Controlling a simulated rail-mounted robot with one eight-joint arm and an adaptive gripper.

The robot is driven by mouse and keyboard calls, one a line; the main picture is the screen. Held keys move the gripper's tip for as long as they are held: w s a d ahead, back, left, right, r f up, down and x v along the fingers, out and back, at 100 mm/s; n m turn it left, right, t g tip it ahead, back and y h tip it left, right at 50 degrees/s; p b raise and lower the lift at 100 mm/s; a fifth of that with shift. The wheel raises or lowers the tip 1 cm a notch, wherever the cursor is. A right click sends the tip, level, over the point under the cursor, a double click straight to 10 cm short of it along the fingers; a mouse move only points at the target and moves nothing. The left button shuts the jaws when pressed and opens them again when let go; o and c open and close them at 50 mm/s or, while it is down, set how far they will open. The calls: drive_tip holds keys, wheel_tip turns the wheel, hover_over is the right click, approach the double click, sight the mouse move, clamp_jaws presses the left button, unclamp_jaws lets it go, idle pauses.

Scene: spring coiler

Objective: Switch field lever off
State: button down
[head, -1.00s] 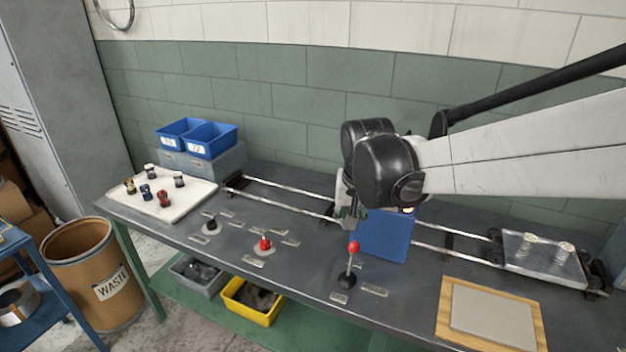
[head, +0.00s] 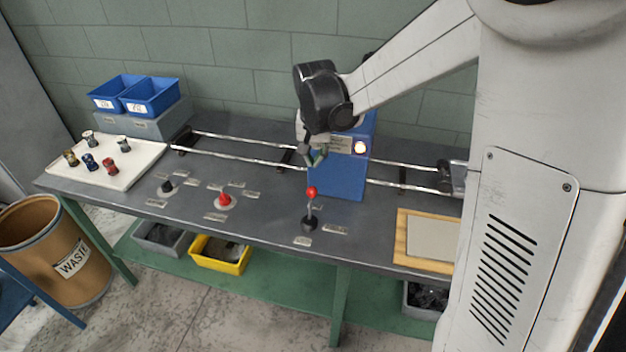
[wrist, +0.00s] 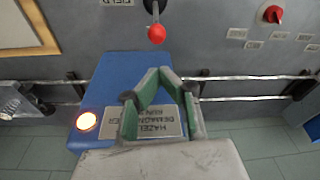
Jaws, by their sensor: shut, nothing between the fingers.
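The field lever (head: 311,208) stands on the bench with a red ball knob, a thin shaft and a black base. It looks close to upright in the head view. In the wrist view its red knob (wrist: 156,34) is at the top centre, beside a plate reading FIELD (wrist: 118,2).
A red knob (head: 224,200) and a black knob (head: 167,186) are on the bench to the left. Rails (head: 235,158) run behind. The demagnetizer's lamp (head: 360,148) glows. A wood-framed pad (head: 428,240) lies right. Bench around the lever is clear.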

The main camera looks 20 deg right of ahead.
sight(311, 202)
wheel_tip(311, 202, down, 10)
drive_tip(key=w, duration=0.2)
drive_tip(key=shift+d, duration=0.2)
idle(0.3)
drive_tip(key=shift+s+r, duration=0.1)
